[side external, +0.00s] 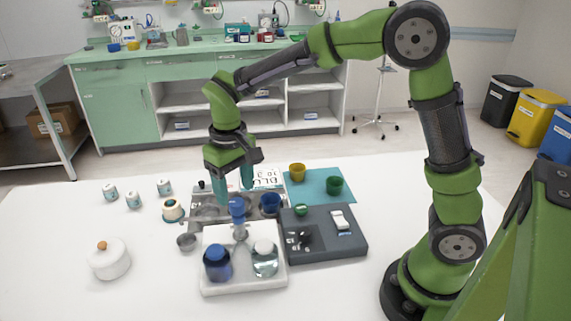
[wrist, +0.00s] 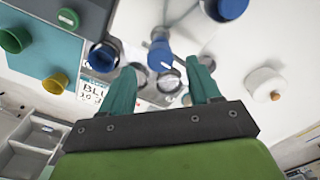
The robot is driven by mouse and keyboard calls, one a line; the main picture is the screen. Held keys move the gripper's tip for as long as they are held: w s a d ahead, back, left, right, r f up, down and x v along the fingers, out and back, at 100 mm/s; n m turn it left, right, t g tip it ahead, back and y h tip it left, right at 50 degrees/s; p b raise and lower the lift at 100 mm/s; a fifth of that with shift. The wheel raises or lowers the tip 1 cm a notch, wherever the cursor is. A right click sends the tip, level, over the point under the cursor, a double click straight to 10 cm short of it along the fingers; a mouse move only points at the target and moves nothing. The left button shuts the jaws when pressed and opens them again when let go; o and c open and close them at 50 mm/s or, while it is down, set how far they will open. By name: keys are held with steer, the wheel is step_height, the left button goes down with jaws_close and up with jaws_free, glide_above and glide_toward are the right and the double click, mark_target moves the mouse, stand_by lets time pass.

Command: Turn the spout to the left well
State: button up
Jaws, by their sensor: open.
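A blue spout (side external: 237,210) stands upright at the front edge of a grey metal sink unit (side external: 206,203). In the wrist view the blue spout (wrist: 159,56) shows between my fingertips. My gripper (side external: 234,190) is open above the sink unit, its two teal fingers pointing down; in the wrist view my gripper (wrist: 161,68) holds nothing. I cannot tell whether a finger touches the spout. A blue cup (side external: 271,203) sits at the right side of the unit and also shows in the wrist view (wrist: 103,56). The wells are partly hidden by the spout and fingers.
A dark grey device (side external: 325,248) stands to the right. A teal mat (side external: 312,190) bears yellow and green cups. A lidded white pot (side external: 109,259) is at left.

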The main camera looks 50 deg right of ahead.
mark_target(236, 202)
steer(key=shift+f, duration=1.9)
jaws_close()
